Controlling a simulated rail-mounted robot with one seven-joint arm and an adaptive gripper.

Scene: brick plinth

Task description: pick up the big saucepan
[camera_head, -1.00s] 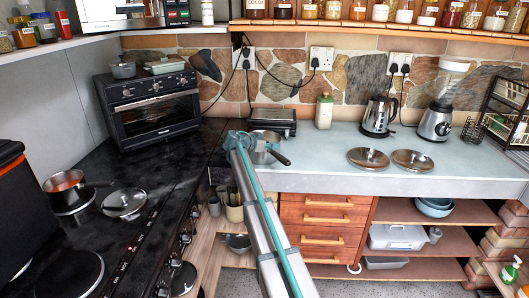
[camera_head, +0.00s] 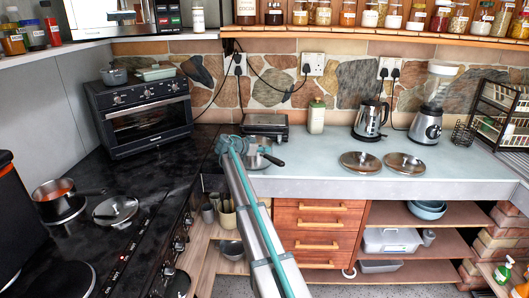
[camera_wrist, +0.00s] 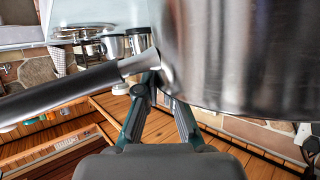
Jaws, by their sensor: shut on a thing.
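The big saucepan (camera_head: 262,157) is a steel pan with a dark handle, at the left end of the pale worktop, partly hidden by my arm. In the wrist view its shiny steel wall (camera_wrist: 240,55) fills the upper right, and its dark handle (camera_wrist: 65,92) runs to the left. My gripper (camera_head: 234,146) is at the pan's left side in the head view. In the wrist view my gripper (camera_wrist: 163,85) is shut on the saucepan near where the handle meets the wall. The exact contact is hidden, and I cannot tell if the base touches the worktop.
A dark toaster-like appliance (camera_head: 265,124) stands just behind the pan. Left is the black hob with a red-filled saucepan (camera_head: 58,198) and a lidded pan (camera_head: 116,210). Two round lids (camera_head: 360,162) and a kettle (camera_head: 370,120) stand right; worktop between is clear.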

